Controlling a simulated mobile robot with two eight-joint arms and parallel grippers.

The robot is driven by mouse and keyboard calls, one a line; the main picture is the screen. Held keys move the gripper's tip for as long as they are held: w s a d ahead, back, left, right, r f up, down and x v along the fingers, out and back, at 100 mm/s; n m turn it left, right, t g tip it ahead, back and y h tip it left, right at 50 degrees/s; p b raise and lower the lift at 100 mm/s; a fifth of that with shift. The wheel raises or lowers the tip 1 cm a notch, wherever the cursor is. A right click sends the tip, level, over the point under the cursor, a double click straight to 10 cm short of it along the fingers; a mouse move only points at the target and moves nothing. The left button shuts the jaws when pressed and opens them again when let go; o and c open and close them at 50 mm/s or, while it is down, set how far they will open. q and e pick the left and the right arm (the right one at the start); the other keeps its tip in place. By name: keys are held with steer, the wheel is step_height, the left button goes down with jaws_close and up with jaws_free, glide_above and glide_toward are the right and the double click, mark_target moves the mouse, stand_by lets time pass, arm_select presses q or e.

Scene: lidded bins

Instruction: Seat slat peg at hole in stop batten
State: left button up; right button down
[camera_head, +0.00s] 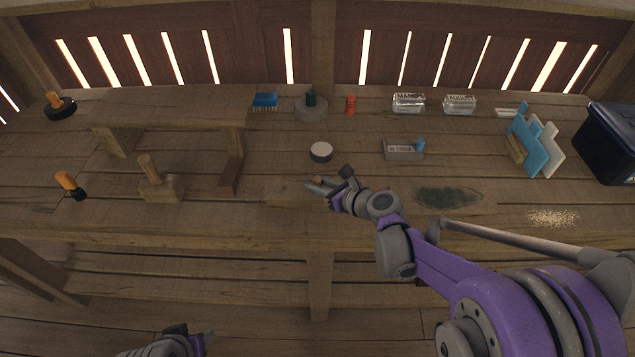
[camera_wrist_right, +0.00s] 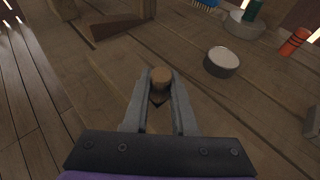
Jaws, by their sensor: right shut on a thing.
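My right gripper (camera_head: 318,186) is low over the front part of the bench. In the right wrist view, its two fingers are closed on a short round wooden peg (camera_wrist_right: 160,76), with the peg's top showing between the fingertips. A dark patch shows just below the peg; I cannot tell whether it is a hole or shadow. A flat wooden strip (camera_head: 285,198), perhaps the stop batten, lies along the bench front beneath the gripper. The peg's lower end is hidden, so its seating cannot be seen. My left gripper (camera_head: 203,340) is at the bottom edge, away from the bench.
A round white-topped tin (camera_head: 321,152) stands behind the gripper. A wooden block with an upright peg (camera_head: 160,186) and a raised wooden shelf (camera_head: 175,108) are left. A grey labelled box (camera_head: 403,150), a dark patch (camera_head: 448,196) and a dark bin (camera_head: 607,140) are right.

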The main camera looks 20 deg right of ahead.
steer(key=shift+f, duration=0.2)
steer(key=shift+r, duration=0.25)
steer(key=shift+r+p, duration=0.7)
steer(key=shift+r, duration=0.15)
stand_by(1.3)
steer(key=shift+f+b, duration=1.05)
steer(key=shift+b, duration=0.05)
steer(key=c, duration=0.6)
jaws_free()
steer(key=shift+c, duration=0.2)
